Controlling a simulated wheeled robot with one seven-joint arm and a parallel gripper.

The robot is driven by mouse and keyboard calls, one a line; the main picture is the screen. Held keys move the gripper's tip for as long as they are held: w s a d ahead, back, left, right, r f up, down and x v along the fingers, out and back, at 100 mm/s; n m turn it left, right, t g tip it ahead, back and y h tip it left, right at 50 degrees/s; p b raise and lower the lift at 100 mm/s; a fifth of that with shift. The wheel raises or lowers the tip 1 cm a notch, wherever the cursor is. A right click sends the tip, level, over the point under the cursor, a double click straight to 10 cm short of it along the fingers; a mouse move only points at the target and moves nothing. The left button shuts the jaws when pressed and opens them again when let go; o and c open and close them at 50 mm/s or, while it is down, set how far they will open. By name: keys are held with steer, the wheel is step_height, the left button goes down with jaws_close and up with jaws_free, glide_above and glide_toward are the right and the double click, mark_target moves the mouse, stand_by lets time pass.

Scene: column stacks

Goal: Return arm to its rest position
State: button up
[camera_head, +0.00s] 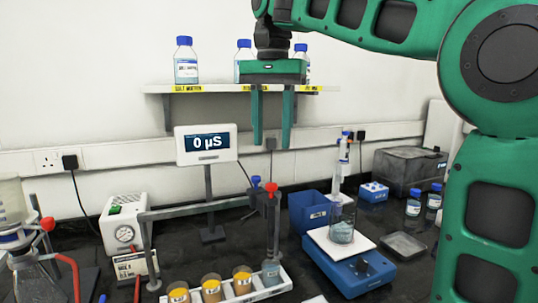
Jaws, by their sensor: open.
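My gripper (271,143) hangs at the upper middle of the head view with its two green fingers pointing straight down. The fingers are apart with nothing between them. It is in front of the wall shelf (220,88), above the bench, and touches nothing that I can see. My green arm (400,22) reaches in from the right side, its upper link running across the top of the view. The gripper hides part of the shelf and partly covers the bottles behind it.
Blue-capped bottles (186,62) stand on the shelf. Below are a display reading 0 µS (207,144), a rack with several amber-filled vessels (211,288), and a blue balance (350,272) bearing a beaker (342,224). Glassware (14,215) stands at left, and a grey box (410,168) at right.

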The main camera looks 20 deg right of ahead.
steer(key=shift+r, duration=0.65)
